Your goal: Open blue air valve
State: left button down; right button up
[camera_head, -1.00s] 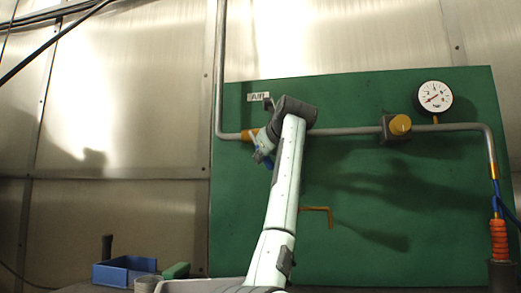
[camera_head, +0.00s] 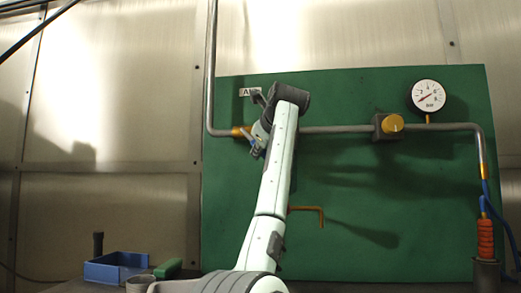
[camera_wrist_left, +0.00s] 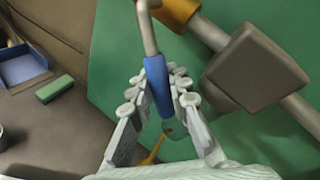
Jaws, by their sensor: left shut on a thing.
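The blue-sleeved valve handle (camera_wrist_left: 157,82) sits between the fingers of my left gripper (camera_wrist_left: 160,85) in the left wrist view, its metal lever running up to the brass fitting. My left gripper is shut on this handle. In the head view the left gripper (camera_head: 257,143) is at the pipe by the brass valve body (camera_head: 238,132), just below the AIR label (camera_head: 250,92). My wrist and forearm hide part of the valve, and only a bit of blue shows there. My right gripper is not in view.
A blue bin (camera_head: 112,270) sits at lower left.

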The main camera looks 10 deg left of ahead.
pick_arm(q)
jog(key=c, duration=1.4)
grip_release()
jog(key=v, duration=1.2)
